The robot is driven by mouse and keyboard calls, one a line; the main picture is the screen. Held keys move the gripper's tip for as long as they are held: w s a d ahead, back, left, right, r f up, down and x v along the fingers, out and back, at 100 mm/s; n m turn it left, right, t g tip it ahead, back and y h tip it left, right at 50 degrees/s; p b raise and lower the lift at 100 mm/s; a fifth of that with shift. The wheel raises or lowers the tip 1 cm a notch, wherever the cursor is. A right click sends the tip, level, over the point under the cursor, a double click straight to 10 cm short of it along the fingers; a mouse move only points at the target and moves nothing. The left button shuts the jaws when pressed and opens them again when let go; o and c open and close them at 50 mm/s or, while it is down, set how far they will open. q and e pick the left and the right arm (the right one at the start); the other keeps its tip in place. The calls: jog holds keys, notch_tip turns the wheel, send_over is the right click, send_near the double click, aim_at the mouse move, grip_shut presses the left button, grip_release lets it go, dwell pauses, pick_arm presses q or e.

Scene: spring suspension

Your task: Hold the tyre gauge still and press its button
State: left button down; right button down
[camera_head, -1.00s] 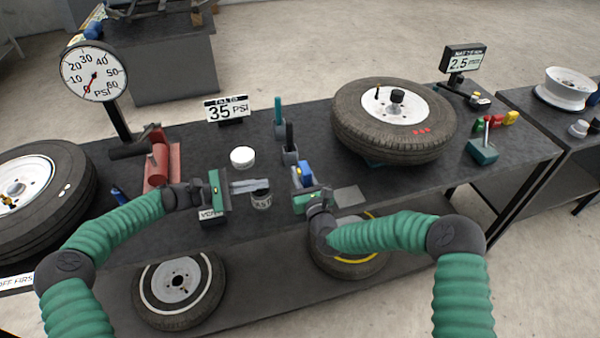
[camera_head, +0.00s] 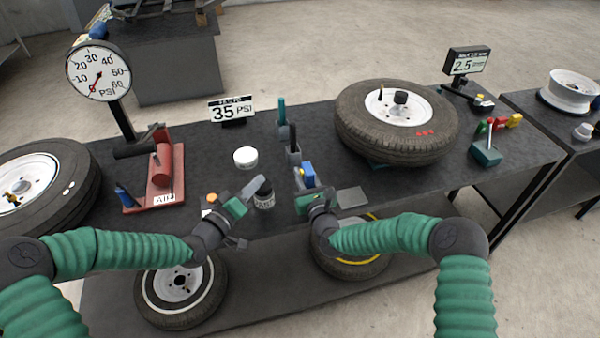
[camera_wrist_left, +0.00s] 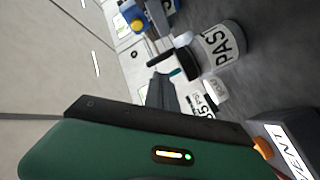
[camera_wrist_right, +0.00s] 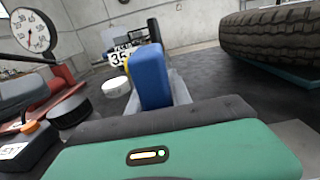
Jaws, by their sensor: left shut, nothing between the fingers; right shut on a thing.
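The tyre gauge, a small blue body (camera_head: 308,174) with a yellow button (camera_head: 298,172) on its left side, is held upright by my right gripper (camera_head: 305,184). In the right wrist view the blue gauge (camera_wrist_right: 150,75) stands between the fingers, with some yellow (camera_wrist_right: 127,62) at its far left. My left gripper (camera_head: 253,187) is shut and empty, to the left of the gauge and apart from it, fingers angled up and right. In the left wrist view the gauge (camera_wrist_left: 130,12) and its round yellow button (camera_wrist_left: 138,26) show beyond the fingertips.
The paste pot (camera_head: 264,196) stands close beside my left gripper, with a white-lidded tub (camera_head: 245,157) behind. The VENT box (camera_wrist_left: 285,145) sits by the left gripper. A red AIR stand (camera_head: 165,185) is left; a tyre (camera_head: 395,140) lies right. A dial (camera_head: 98,72) stands back left.

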aim_at(302, 173)
jog(key=shift+w, duration=0.1)
pick_arm(q)
jog(key=shift+a+f, duration=0.2)
jog(key=shift+f, duration=0.15)
jog(key=shift+d, duration=0.1)
pick_arm(e)
jog(key=shift+d, duration=0.1)
pick_arm(q)
jog(key=w+d, duration=0.3)
jog(key=d, duration=0.5)
jog(key=shift+d, duration=0.15)
jog(key=shift+d, duration=0.1)
dwell(1.6)
jog(key=shift+d+r, duration=0.1)
jog(key=shift+d, duration=0.2)
